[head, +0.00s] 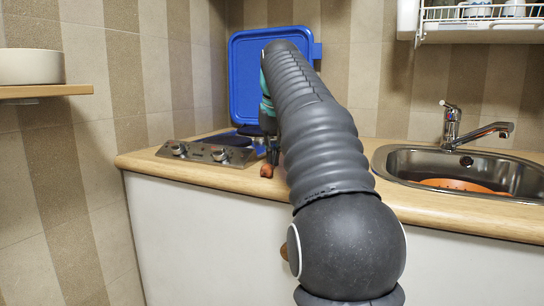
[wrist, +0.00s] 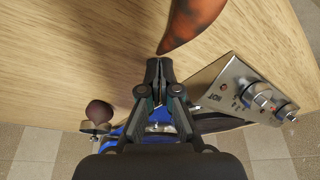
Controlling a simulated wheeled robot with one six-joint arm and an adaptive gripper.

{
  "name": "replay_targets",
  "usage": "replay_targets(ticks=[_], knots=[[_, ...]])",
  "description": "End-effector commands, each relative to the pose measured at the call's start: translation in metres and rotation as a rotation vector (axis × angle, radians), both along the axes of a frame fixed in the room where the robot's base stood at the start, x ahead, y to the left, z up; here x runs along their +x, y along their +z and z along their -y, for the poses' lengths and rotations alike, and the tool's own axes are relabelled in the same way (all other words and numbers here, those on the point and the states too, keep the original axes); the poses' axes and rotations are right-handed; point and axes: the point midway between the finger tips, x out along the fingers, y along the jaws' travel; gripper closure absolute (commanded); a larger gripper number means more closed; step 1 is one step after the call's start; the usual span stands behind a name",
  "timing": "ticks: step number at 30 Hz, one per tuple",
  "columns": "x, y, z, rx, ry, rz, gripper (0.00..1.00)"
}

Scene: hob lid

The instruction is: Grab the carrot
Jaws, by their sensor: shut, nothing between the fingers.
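The carrot, orange with dark patches, lies on the wooden counter; in the wrist view its tapered end (wrist: 192,24) enters from the top edge, and the rest is out of frame. In the head view a small orange-brown piece (head: 266,171) shows near the counter's front edge, just right of the hob. My gripper (wrist: 159,62) is shut and empty. Its fingertips are close to the carrot's pointed end, with a small gap in the picture. In the head view my gripper (head: 273,155) is low over the counter, partly hidden by my arm.
The steel hob (head: 210,153) with knobs stands left of my gripper, its blue lid (head: 244,85) raised against the wall. A brownish rounded thing (wrist: 99,112) shows in the wrist view. Right are the sink (head: 385,160), an orange colander (head: 455,186) and a tap (head: 452,125).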

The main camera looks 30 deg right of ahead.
Motion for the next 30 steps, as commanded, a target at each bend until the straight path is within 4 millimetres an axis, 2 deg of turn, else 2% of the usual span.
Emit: replay_targets(ticks=[9, 21, 30], knots=[[-0.001, 0.001, 0.0, 0.0, 0.0, 0.001, 1.0], [-0.038, 0.002, -0.01, 0.0, 0.0, 0.001, 1.0], [-0.04, 0.0, -0.011, 0.0, 0.0, -0.001, 1.0]])
